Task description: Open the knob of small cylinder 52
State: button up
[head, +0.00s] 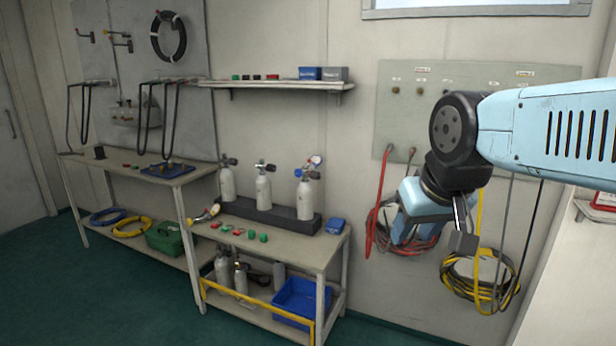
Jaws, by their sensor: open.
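Three small grey cylinders stand upright in a dark rack (262,219) on the middle bench: a left one (226,184), a middle one (263,191) and a right one (304,199). No number is legible, so I cannot tell which is 52. Knob positions are too small to read. My gripper (462,228) is open and empty, in front of the wall panel, well to the right of the cylinders and apart from them. My wrist partly hides its fingers.
More cylinders and a blue crate (301,301) are below, behind a yellow rail (258,307). A wall shelf (275,86) overhangs the cylinders. Coiled red and yellow hoses hang near my gripper.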

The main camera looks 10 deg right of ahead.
aim_at(314, 175)
jog(key=u, duration=0.2)
jog(key=i, duration=1.5)
jog(key=z, duration=0.1)
jog(key=k, duration=1.2)
jog(key=z, duration=0.55)
jog(key=i, duration=1)
